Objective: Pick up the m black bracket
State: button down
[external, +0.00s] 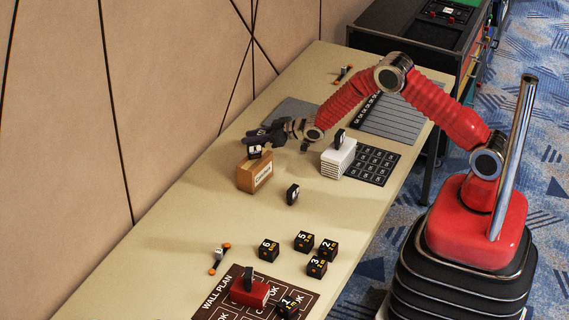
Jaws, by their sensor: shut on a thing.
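My gripper (258,137) reaches left over the table, above a cardboard box (255,175). It is shut on a small black bracket (254,152) with a white face, at the top of the box. I cannot tell whether this bracket still touches the box. Its letter is too small to read. Similar black brackets show elsewhere: one stands on the table (292,194), one on a white stack (340,137), and one on a red block (249,278).
Several numbered black cubes (303,242) stand in front, near a dark wall plan board (228,290). A black grid mat (376,163) and a grey striped panel (393,121) lie right of the white stack (338,160). Small orange-ended tools (219,259) lie on the table. The middle-left tabletop is clear.

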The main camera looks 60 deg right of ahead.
notch_tip(320, 180, up, 10)
dwell(0.6)
jog(key=shift+d, duration=0.1)
dwell(0.4)
